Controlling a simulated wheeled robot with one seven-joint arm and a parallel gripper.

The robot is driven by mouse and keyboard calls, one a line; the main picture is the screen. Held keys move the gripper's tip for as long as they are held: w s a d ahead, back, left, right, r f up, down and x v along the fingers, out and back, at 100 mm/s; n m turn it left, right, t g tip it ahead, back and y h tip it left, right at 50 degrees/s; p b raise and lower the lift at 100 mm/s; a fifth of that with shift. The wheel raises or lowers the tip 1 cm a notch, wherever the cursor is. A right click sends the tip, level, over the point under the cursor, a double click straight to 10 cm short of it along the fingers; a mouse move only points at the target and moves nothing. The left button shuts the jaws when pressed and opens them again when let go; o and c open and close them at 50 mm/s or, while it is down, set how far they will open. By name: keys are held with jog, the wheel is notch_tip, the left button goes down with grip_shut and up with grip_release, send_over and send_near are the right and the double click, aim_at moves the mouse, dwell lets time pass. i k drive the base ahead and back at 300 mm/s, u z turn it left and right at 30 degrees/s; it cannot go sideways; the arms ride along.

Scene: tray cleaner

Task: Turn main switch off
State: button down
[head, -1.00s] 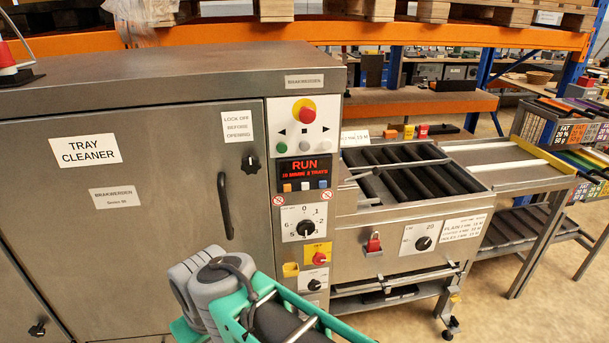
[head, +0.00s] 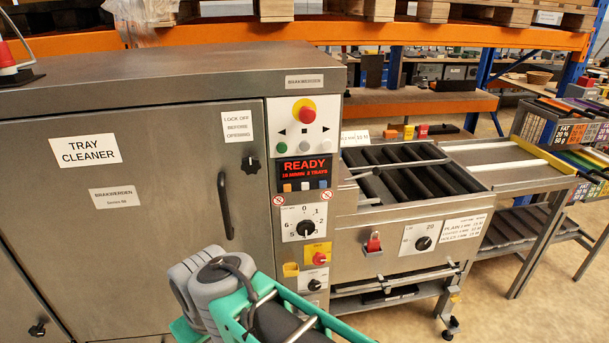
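The tray cleaner (head: 62,235) is a large steel cabinet with a control column on its right side. A red rotary knob on a yellow plate (head: 319,257) sits low on this column and looks like the main switch. Its lettering is too small to read surely. The display (head: 305,171) above it reads READY in red. Part of my own arm, grey and teal, shows at the bottom middle, just left of and below the knob. My gripper's fingers are not in view, and nothing is seen touching the knob.
Floor is free at the lower right.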

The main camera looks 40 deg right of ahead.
aim_at(318, 258)
jog(key=z, duration=1.6)
jog(key=k, duration=0.55)
jog(key=u, duration=1.45)
jog(key=i, duration=0.5)
